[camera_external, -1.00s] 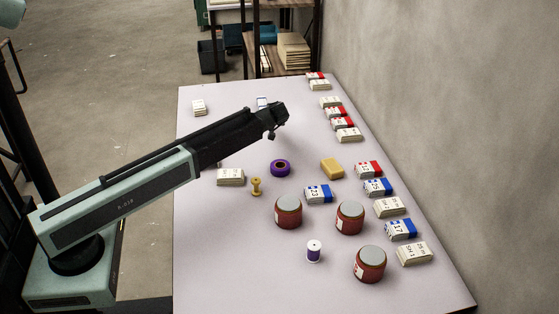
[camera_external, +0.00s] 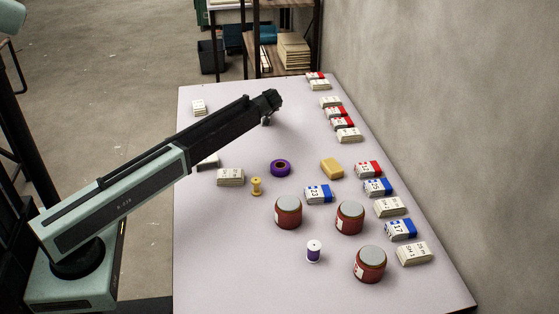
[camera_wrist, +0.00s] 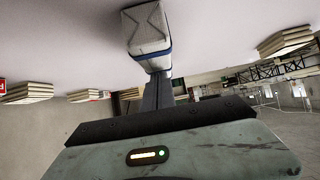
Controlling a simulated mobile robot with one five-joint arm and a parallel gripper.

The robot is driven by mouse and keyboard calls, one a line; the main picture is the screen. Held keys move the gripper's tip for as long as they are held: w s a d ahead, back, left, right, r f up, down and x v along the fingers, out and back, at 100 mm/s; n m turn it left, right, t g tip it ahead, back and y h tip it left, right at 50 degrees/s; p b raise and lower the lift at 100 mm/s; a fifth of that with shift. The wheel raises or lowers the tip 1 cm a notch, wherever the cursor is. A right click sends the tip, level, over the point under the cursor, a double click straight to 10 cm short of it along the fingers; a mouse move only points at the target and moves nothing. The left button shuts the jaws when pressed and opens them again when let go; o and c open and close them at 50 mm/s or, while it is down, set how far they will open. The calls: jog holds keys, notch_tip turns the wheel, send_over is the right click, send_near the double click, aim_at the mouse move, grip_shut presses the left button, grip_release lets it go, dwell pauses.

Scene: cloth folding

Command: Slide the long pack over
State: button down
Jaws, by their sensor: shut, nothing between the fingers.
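A long pale grey pack (camera_wrist: 148,38) with a blue band shows in the wrist view, lying on the table just beyond the fingertips. My gripper (camera_wrist: 158,88) is shut, with dark fingers close together and nothing between them. The fingertips meet the pack's near end in the picture; I cannot tell whether they touch it. In the external view my gripper (camera_external: 267,118) is at the arm's far end, low over the back part of the table. The long pack is not visible there; the arm seems to hide it.
A pale table (camera_external: 225,270) carries a row of packs along its right edge. White packs lie at the back left (camera_external: 199,107) and under the arm (camera_external: 230,177). The back middle looks clear.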

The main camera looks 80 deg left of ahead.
jog(key=shift+s+d+f, duration=0.1)
jog(key=shift+d+f, duration=0.1)
jog(key=shift+f, duration=0.05)
jog(key=d, duration=2)
jog(key=shift+d, duration=0.25)
jog(key=shift+a+r+p, duration=0.15)
jog(key=shift+r+p, duration=0.6)
jog(key=shift+p, duration=0.1)
